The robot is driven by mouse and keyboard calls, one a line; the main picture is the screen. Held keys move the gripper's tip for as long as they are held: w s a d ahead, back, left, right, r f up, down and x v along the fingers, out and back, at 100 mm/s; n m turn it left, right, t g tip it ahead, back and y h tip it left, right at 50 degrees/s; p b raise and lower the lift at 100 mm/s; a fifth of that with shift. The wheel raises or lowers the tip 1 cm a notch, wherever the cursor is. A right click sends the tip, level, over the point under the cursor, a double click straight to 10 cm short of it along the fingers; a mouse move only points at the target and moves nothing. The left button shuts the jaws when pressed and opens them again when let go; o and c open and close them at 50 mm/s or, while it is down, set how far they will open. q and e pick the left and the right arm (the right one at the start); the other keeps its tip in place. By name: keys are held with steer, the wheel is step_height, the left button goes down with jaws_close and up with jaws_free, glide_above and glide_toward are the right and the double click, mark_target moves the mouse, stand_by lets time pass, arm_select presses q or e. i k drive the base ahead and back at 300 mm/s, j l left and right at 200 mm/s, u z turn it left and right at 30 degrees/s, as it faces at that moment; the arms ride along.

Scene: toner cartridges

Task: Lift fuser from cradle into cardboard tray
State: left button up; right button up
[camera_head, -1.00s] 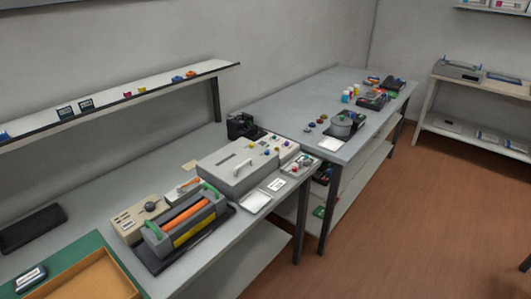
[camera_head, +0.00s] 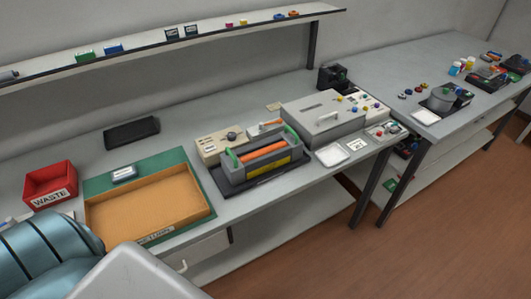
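The fuser (camera_head: 262,161) is a dark grey unit with an orange roller, a yellow strip and green end handles. It sits in a black cradle (camera_head: 222,183) on the bench, right of the tray. The cardboard tray (camera_head: 148,205) is an open, shallow tan box on a green mat and looks empty. Part of a label shows at its front edge. Neither of my grippers is in view. Teal and pale grey shapes at the lower left, probably parts of my own arm, cover the bench near the tray's front left corner.
A red WASTE bin (camera_head: 50,185) stands left of the tray. A small device (camera_head: 124,175) lies on the green mat (camera_head: 98,184) behind the tray. A beige box (camera_head: 219,145) and a large grey machine (camera_head: 322,117) stand behind and right of the fuser. A shelf (camera_head: 190,45) runs above the bench.

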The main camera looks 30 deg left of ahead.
mark_target(144, 200)
steer(key=l+u, duration=0.2)
steer(key=u, duration=0.25)
steer(key=l+u, duration=0.2)
steer(key=u, duration=0.3)
steer(key=l+u, duration=0.15)
steer(key=u, duration=0.3)
